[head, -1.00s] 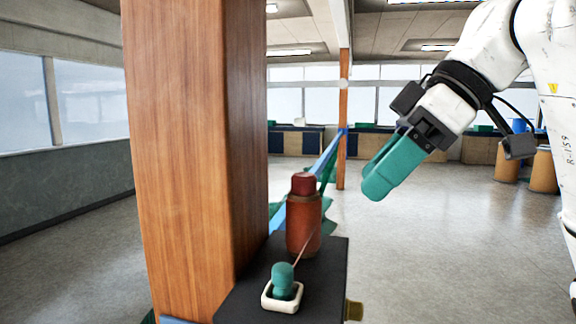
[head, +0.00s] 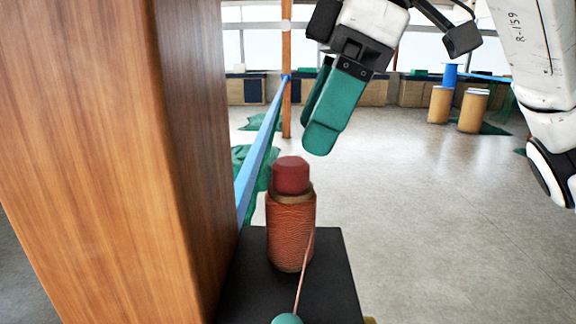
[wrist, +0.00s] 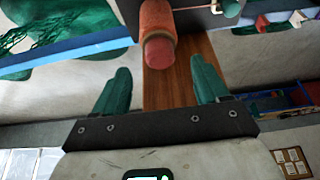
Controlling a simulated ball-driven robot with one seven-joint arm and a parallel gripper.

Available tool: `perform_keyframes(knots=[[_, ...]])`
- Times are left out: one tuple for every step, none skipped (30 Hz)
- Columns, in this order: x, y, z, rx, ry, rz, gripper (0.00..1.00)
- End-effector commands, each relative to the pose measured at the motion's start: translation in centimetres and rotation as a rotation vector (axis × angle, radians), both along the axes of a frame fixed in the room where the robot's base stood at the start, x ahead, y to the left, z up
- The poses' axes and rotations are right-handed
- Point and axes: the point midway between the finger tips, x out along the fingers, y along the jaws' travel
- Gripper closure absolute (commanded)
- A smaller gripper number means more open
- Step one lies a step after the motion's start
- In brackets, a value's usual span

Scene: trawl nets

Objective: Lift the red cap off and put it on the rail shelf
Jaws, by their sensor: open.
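The red cap (head: 291,175) sits on top of an orange-brown thread-wound spool (head: 290,232) that stands upright on a black shelf (head: 335,285) beside the wooden post. My gripper (head: 318,128) is open and empty, above the cap and slightly to its right in the head view. It does not touch the cap. In the wrist view, the cap (wrist: 159,52) is ahead of and between the two teal fingers (wrist: 160,85), beyond their tips. A teal knob (head: 287,319) shows partly at the bottom edge of the head view, with a thin cord running up to the spool.
A thick wooden post (head: 130,150) stands close on the left. A blue rail (head: 260,150) runs back behind the spool, with green netting (head: 245,165) near it. Wooden drums (head: 473,110) stand far off at right. The floor right of the shelf is clear.

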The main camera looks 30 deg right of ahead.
Motion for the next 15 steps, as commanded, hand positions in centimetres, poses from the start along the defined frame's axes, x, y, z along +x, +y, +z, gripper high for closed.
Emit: perform_keyframes(knots=[[0.1,0.1,-0.2,0.000,0.000,0.000,0.26],[0.1,0.1,-0.3,0.001,0.001,0.000,0.26],[0.2,0.3,-0.6,0.001,0.001,0.000,0.26],[0.3,0.4,-0.8,0.001,0.000,0.000,0.26],[0.5,0.5,-1.1,0.001,0.001,-0.001,0.26],[0.6,0.7,-1.6,0.000,0.002,0.001,0.26],[0.8,0.9,-2.0,0.001,0.001,0.000,0.26],[1.0,1.0,-2.4,0.000,0.002,0.000,0.26],[1.1,1.3,-3.0,0.001,0.002,0.000,0.26],[1.2,1.4,-3.4,0.001,0.001,-0.001,0.26],[1.3,1.5,-3.8,0.001,0.001,-0.001,0.26],[1.4,1.6,-4.2,0.001,0.001,-0.001,0.26],[1.4,1.7,-4.4,0.000,0.001,-0.002,0.26],[1.5,1.8,-4.6,0.001,0.000,-0.002,0.26],[1.5,1.8,-4.7,0.002,-0.001,-0.001,0.26]])
